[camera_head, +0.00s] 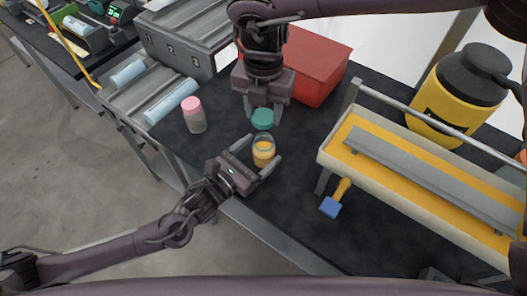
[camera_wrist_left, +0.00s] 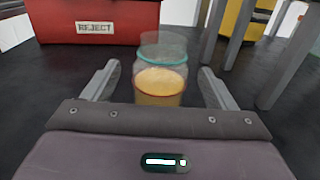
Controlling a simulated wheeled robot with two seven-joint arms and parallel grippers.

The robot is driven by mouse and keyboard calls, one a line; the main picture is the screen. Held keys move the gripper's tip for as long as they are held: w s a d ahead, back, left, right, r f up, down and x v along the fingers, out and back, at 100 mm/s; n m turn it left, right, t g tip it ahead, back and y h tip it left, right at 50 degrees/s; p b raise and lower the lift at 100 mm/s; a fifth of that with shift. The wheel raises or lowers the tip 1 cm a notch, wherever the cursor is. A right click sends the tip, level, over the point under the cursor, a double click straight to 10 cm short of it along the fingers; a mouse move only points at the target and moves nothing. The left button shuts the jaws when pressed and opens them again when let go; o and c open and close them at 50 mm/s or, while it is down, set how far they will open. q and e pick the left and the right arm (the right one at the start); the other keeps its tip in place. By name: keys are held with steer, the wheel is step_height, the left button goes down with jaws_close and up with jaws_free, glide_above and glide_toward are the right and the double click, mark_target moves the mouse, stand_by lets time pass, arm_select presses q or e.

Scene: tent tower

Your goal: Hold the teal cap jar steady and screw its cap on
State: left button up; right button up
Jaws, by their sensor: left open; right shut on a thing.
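The jar (camera_head: 264,153) is clear with an orange-yellow filling and stands upright on the dark table. It also shows in the left wrist view (camera_wrist_left: 161,84), with a teal ring around its neck. My left gripper (camera_head: 262,157) is open, with its fingers on either side of the jar; the left wrist view shows gaps between fingers and glass. My right gripper (camera_head: 263,112) is shut on the teal cap (camera_head: 262,119) and holds it just above and behind the jar's mouth. The cap is not visible in the left wrist view.
A pink-capped jar (camera_head: 193,114) stands to the left. A red box (camera_head: 312,65) marked REJECT is behind. A cream and yellow trough (camera_head: 420,180) stands right, with a blue-headed tool (camera_head: 331,207) before it. A yellow and black container (camera_head: 459,95) is at back right. Rollers (camera_head: 165,95) lie left.

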arm_select(q)
steer(key=x, duration=0.4)
steer(key=shift+w+d, duration=0.1)
arm_select(e)
steer(key=shift+w, duration=0.1)
arm_select(q)
steer(key=c, duration=1.5)
arm_select(e)
glide_above(264, 139)
steer(key=shift+f, duration=2.5)
steer(key=shift+f, duration=0.1)
steer(key=shift+f, duration=0.8)
steer(key=shift+f, duration=0.55)
